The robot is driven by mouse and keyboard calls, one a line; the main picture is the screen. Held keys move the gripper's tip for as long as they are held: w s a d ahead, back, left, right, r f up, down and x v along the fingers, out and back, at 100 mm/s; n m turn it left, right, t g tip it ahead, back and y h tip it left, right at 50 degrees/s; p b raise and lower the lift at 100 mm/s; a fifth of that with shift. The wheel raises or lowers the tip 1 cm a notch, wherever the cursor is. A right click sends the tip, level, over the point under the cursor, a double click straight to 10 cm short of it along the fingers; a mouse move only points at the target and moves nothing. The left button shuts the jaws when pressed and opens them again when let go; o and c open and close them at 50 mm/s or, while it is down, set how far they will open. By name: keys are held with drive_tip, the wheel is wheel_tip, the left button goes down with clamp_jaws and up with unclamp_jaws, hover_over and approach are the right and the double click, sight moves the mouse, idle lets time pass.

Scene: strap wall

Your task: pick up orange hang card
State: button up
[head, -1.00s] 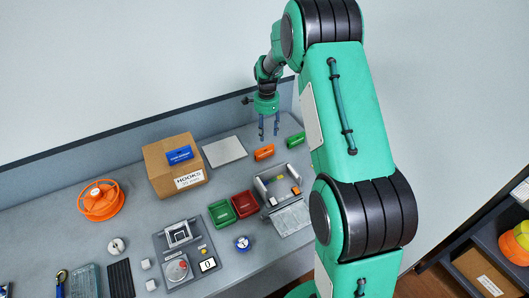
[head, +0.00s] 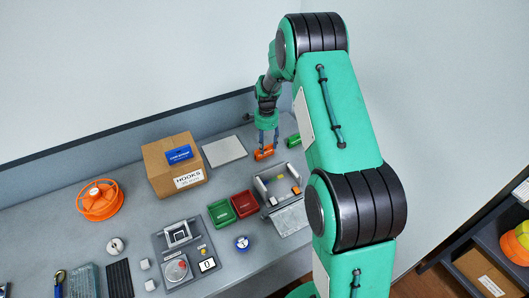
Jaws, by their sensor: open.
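The orange hang card (head: 264,153) is a small orange piece near the back right of the grey bench in the head view. My gripper (head: 266,144) points down right at it, with its fingertips at the card's height and overlapping it in the picture. The fingers are open. I cannot tell whether they touch the card, and they hide part of it.
A green piece (head: 293,141) lies close to the right. A grey plate (head: 224,151) and the cardboard hooks box (head: 173,170) with a blue card on top (head: 179,154) stand left. A grey fixture (head: 281,190) and green and red trays (head: 221,212) are in front.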

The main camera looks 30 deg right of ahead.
sight(266, 147)
drive_tip(key=shift+f, duration=0.1)
drive_tip(key=shift+w+f+b, duration=0.2)
drive_tip(key=shift+f+b, duration=0.2)
drive_tip(key=shift+f, duration=2.1)
drive_tip(key=c, duration=0.8)
